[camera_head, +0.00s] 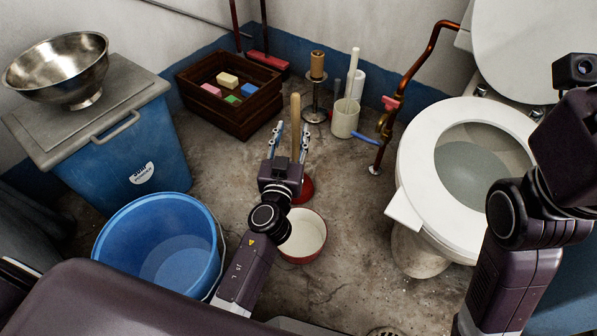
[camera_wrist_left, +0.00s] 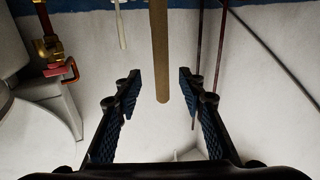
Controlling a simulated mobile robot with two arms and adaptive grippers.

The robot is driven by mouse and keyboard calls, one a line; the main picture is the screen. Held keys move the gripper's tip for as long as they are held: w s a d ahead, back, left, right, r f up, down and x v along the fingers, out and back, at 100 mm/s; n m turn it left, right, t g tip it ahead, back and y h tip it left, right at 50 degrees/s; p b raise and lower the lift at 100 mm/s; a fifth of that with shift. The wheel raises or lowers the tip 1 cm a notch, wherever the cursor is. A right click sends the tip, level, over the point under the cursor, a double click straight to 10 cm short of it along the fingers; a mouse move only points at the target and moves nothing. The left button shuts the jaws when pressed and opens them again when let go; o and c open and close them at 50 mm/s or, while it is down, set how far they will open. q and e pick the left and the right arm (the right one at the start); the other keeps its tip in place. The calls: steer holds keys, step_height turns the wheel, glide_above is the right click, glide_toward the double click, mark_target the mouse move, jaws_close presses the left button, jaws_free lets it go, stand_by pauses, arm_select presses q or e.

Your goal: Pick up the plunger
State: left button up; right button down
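The plunger has a wooden handle (camera_head: 295,118) standing upright and a red cup (camera_head: 303,189) on the floor, partly hidden by my left gripper. My left gripper (camera_head: 291,136) is open around the upper handle in the head view. In the left wrist view, the handle (camera_wrist_left: 160,55) lies between the spread fingers of the left gripper (camera_wrist_left: 158,85), with a gap on both sides. The fingers do not appear to touch it. My right arm shows at the right of the head view, but its fingers are not visible.
A red-rimmed white bowl (camera_head: 304,238) and a blue bucket (camera_head: 152,245) stand near my left arm. Behind are a wooden crate (camera_head: 236,117), a toilet-roll stand (camera_head: 316,90) and a brush holder (camera_head: 345,120). The toilet (camera_head: 416,150) is right. Floor between plunger and toilet is clear.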

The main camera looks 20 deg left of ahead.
mark_target(295, 116)
arm_select(q)
steer(key=shift+w+r, duration=0.15)
steer(key=shift+w, duration=0.6)
steer(key=shift+w+a, duration=0.2)
steer(key=shift+w, duration=0.75)
steer(key=shift+w+a, duration=0.2)
steer(key=shift+w, duration=0.75)
steer(key=shift+w+a, duration=0.2)
steer(key=shift+w, duration=0.75)
steer(key=shift+c, duration=0.5)
jaws_close()
